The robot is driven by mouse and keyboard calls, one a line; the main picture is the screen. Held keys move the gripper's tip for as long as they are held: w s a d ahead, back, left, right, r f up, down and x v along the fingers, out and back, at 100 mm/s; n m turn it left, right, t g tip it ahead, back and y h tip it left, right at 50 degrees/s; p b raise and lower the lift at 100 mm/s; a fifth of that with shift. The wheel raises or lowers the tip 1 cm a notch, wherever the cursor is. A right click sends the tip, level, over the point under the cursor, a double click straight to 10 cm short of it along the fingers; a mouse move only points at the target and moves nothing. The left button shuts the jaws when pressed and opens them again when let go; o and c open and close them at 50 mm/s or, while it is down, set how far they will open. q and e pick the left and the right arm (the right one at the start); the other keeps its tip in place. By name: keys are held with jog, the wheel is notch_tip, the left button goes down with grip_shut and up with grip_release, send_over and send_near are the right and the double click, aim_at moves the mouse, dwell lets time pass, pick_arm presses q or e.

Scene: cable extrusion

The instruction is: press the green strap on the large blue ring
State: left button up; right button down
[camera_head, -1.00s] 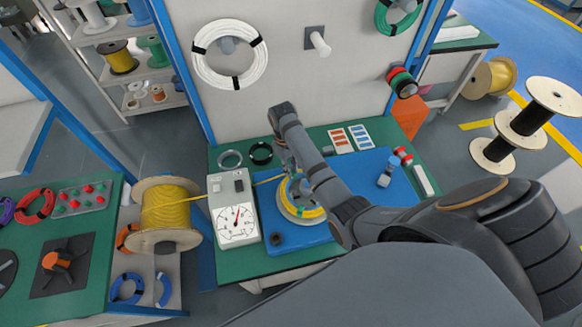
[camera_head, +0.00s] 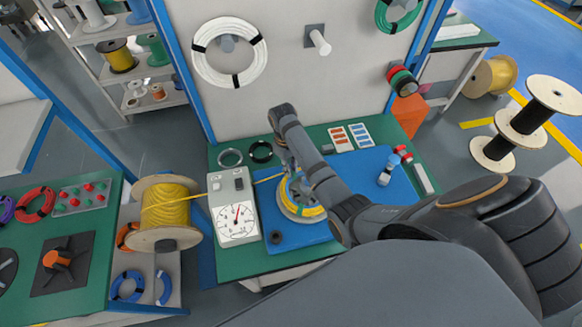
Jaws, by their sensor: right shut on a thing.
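A blue ring (camera_head: 127,287) lies on the lower shelf of the left bench, with a blue curved piece (camera_head: 164,288) beside it. I cannot make out a green strap on either. My right gripper (camera_head: 290,172) points down at the far side of the round winder (camera_head: 298,212) on the middle bench, by its yellow coil (camera_head: 312,211). Some blue shows inside the coil. My left gripper is not in view.
A gauge box (camera_head: 234,211) stands left of the winder, and a yellow cable spool (camera_head: 168,212) left of that. A small blue-and-white item (camera_head: 386,175) sits on the blue mat (camera_head: 370,193). A white coil (camera_head: 257,62) hangs on the panel.

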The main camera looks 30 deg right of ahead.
jog(key=shift+p, duration=0.45)
dwell(0.6)
jog(key=shift+f, duration=0.1)
dwell(0.4)
jog(key=c, duration=1.2)
grip_release()
notch_tip(320, 180, up, 6)
jog(key=p, duration=0.6)
jog(key=shift+f+p, duration=0.1)
jog(key=shift+p, duration=0.2)
jog(key=shift+r, duration=1.15)
